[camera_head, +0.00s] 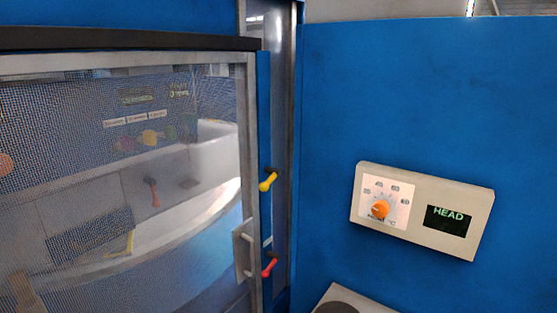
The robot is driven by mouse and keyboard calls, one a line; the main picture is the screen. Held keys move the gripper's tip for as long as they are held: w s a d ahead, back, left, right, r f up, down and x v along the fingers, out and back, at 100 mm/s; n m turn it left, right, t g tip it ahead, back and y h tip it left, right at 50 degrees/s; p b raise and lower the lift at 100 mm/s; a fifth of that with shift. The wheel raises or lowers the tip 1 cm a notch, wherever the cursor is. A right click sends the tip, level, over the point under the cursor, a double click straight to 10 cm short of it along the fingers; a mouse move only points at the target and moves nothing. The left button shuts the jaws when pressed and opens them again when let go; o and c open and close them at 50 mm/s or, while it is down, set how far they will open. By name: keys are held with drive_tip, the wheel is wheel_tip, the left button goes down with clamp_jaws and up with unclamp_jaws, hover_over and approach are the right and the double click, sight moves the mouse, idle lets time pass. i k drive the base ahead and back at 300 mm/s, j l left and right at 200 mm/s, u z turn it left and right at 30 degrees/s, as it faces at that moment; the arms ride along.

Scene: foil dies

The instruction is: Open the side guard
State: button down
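The side guard (60,120) is a mesh panel in a grey metal frame (247,120), filling the left of the head view. It stands across the opening and looks shut, with its right edge next to a narrow blue post. A pale handle (243,250) sits low on the frame's right edge. Its lower part and left edge run out of the picture. My gripper is not in view, so where it is relative to the handle does not show.
A yellow lever (268,181) and a red lever (270,267) stick out just right of the guard. A beige control box (420,210) with an orange knob (380,208) and a "HEAD" display (447,220) is on the blue wall (430,90). A dark rail (130,40) runs above the guard.

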sight(245, 238)
drive_tip(key=u, duration=1.25)
drive_tip(key=i+z, duration=0.15)
drive_tip(key=z, duration=0.25)
drive_tip(key=i+z, duration=0.1)
drive_tip(key=z, duration=0.3)
drive_tip(key=i+z, duration=0.15)
drive_tip(key=z, duration=0.25)
